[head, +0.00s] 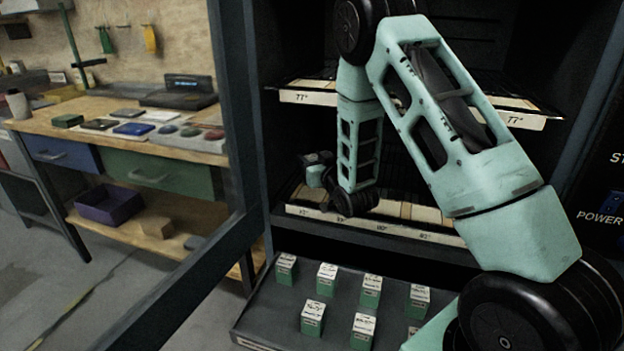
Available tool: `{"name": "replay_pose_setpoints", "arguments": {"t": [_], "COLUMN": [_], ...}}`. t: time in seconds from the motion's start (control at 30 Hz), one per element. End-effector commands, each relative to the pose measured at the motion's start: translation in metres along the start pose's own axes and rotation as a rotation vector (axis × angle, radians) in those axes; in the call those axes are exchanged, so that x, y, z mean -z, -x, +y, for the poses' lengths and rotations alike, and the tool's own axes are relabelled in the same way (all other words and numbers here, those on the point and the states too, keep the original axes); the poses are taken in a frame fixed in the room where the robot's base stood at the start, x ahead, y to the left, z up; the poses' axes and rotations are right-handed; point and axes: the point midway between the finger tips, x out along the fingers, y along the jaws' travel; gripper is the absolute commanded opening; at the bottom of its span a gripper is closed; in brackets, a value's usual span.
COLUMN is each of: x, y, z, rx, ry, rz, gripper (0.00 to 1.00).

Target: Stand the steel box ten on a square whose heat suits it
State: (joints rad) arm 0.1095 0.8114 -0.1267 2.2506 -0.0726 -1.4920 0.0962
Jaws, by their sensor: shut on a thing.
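My arm reaches into a dark open cabinet. Its end, with my gripper (318,172), is at the left over the lower shelf (375,228). The lower shelf has pale squares and a front strip with heat labels too small to read surely. The upper shelf (330,98) has a similar strip that seems to read 77° at both ends. Several green boxes with white printed tops (326,276) stand on a dark tray below; their print is unreadable.
The cabinet's left frame post (235,100) stands close to the arm. The upper shelf lies above my wrist. A control panel with a power label (600,217) is at the right. A workbench (110,125) with tools and a purple bin (107,203) stands at the left.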

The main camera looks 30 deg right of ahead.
Motion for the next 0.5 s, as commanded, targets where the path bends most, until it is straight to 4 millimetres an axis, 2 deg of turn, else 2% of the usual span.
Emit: {"name": "replay_pose_setpoints", "arguments": {"t": [0.17,0.33,0.5], "x": [-0.013,-0.038,-0.042], "y": [0.000,0.000,0.000], "z": [0.000,0.000,0.000], "rx": [0.000,0.000,0.000], "ry": [0.000,0.000,0.000], "rz": [0.002,0.001,0.003], "gripper": [0.10,0.10,0.10]}}
